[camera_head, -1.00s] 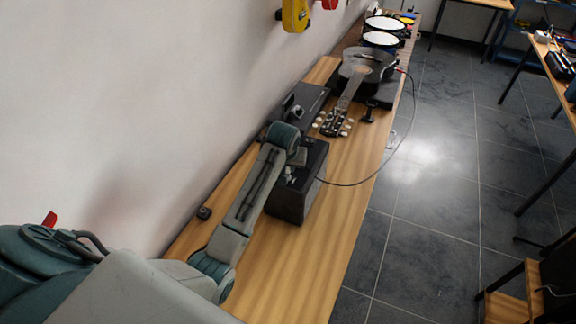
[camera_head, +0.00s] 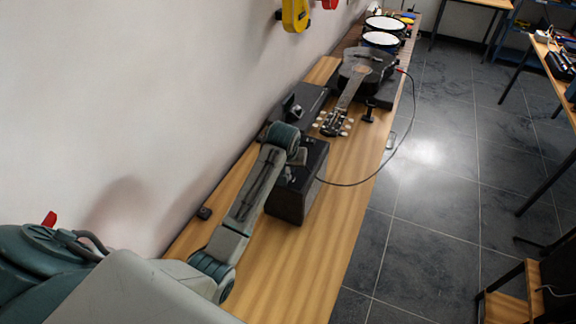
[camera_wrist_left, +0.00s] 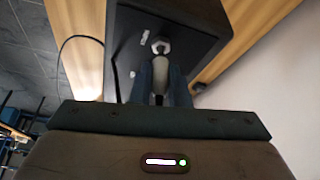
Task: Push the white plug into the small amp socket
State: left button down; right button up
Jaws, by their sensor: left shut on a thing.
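The small amp is a black box (camera_head: 290,204) on the wooden bench, below my left wrist in the head view. It also fills the top middle of the left wrist view (camera_wrist_left: 187,38). My left gripper (camera_wrist_left: 160,82) is shut on the white plug (camera_wrist_left: 158,66), its fingers on either side of it. The plug points at a light metal nut-like socket (camera_wrist_left: 160,46) on the amp's dark panel. Plug and socket line up closely; I cannot tell how deep the plug sits. In the head view my left gripper (camera_head: 288,174) is small and dark against the amp. My right gripper is out of view.
A dark cable (camera_head: 350,185) curves from the amp side over the bench edge toward the black guitar (camera_head: 366,68). A black case (camera_head: 302,103) lies behind the amp by the wall. Drums (camera_head: 384,40) stand farther back. The near bench (camera_head: 290,270) is clear.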

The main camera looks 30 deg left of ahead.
pick_arm(q)
jog(key=shift+f, duration=0.95)
jog(key=shift+s+f+b, duration=0.15)
jog(key=shift+f+b, duration=0.05)
jog(key=shift+b, duration=0.1)
jog(key=c, duration=1.3)
grip_release()
